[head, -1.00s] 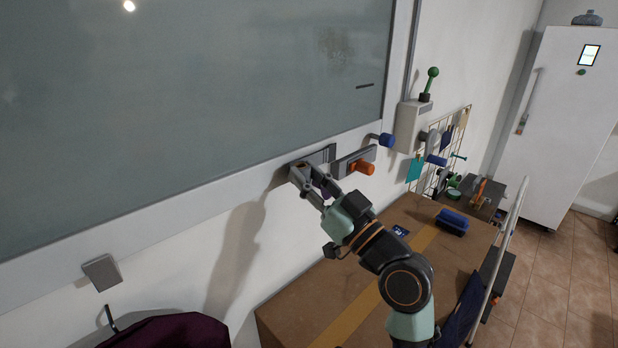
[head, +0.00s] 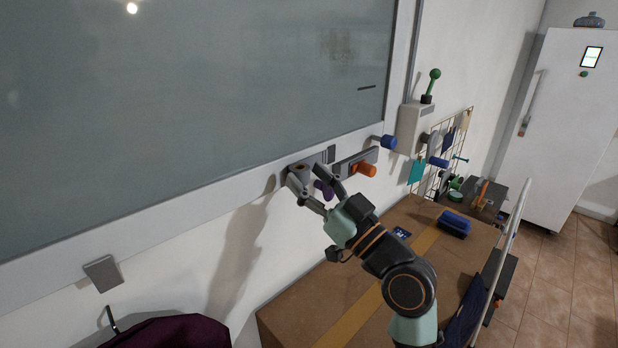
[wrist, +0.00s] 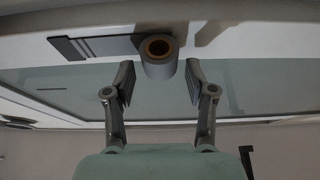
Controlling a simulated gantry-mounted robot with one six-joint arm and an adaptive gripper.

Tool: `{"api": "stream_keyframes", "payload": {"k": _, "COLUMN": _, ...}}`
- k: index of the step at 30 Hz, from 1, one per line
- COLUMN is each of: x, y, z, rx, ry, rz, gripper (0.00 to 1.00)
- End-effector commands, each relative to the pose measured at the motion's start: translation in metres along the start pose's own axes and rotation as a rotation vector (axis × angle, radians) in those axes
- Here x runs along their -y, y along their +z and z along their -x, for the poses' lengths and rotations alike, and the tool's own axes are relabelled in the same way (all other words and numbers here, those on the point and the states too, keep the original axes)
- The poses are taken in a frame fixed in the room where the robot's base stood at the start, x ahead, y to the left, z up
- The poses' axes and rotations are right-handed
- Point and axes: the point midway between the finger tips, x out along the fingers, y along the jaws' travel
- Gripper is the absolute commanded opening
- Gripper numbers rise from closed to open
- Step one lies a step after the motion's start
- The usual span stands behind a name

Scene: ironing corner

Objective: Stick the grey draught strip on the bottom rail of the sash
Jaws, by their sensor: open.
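A short grey roll with a brown core (wrist: 160,60), apparently the draught strip, stands between my fingertips in the wrist view. It also shows in the head view (head: 300,168) at the sash's bottom rail (head: 190,217). My gripper (head: 305,180) is open around the roll. In the wrist view my gripper (wrist: 160,80) shows a gap between each finger and the roll. A dark grey plate with a lighter band (wrist: 95,47) lies beside the roll on the rail. Whether the roll touches the rail is unclear.
An orange knob on a grey plate (head: 366,170) and a blue knob (head: 388,142) sit close to the right. A purple piece (head: 323,189) shows beside my finger. A grey tab (head: 102,273) is at lower left.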

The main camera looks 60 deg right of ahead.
Motion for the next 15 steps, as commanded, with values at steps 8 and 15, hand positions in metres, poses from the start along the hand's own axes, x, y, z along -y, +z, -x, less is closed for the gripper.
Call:
{"api": "stream_keyframes", "payload": {"k": 8, "x": -0.001, "y": 0.001, "z": 0.063, "rx": 0.001, "ry": 0.005, "rz": 0.000, "gripper": 0.55}}
{"api": "stream_keyframes", "payload": {"k": 15, "x": -0.001, "y": 0.000, "z": 0.107, "rx": 0.001, "ry": 0.003, "rz": 0.000, "gripper": 0.55}}
